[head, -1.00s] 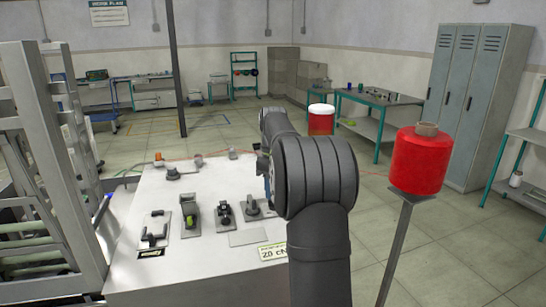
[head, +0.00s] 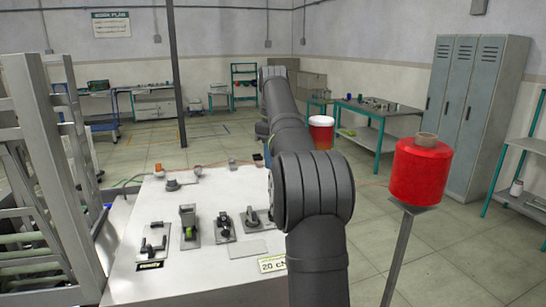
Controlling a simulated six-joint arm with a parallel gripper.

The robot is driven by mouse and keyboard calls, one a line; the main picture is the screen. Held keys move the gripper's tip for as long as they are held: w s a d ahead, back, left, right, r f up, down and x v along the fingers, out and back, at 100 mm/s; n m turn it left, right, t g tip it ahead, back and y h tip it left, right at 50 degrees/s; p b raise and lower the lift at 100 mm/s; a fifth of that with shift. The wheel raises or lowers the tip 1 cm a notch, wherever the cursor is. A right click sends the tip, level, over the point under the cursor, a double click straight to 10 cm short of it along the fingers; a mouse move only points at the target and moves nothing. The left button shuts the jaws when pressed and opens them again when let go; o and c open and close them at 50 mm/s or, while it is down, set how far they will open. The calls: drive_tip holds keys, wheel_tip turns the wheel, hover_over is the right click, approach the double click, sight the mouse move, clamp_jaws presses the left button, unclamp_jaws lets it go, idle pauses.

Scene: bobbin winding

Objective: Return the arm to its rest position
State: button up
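My arm (head: 316,185) rises from the bottom of the head view, and its forearm (head: 287,110) reaches up and away over the right side of the white-topped bench (head: 190,235). My gripper cannot be made out; the far end of the arm is hidden behind its own links. Whether it holds anything cannot be told. A red thread spool (head: 418,172) stands on a post to the right of the arm, apart from it.
Several small fixtures stand on the bench, among them a lever unit (head: 189,225) and a black-handled plate (head: 153,243). A metal rack (head: 50,170) stands at left. A red container with a white lid (head: 321,133) is behind the arm. Lockers (head: 468,110) stand at the back right.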

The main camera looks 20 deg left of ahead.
idle(0.3)
wheel_tip(320, 180, down, 18)
drive_tip(key=shift+r, duration=0.2)
idle(0.4)
wheel_tip(320, 180, up, 17)
wheel_tip(320, 180, down, 16)
drive_tip(key=shift+f, duration=0.5)
drive_tip(key=m, duration=1)
drive_tip(key=shift+r+m, duration=0.1)
drive_tip(key=shift+m, duration=0.2)
drive_tip(key=shift+r, duration=1.85)
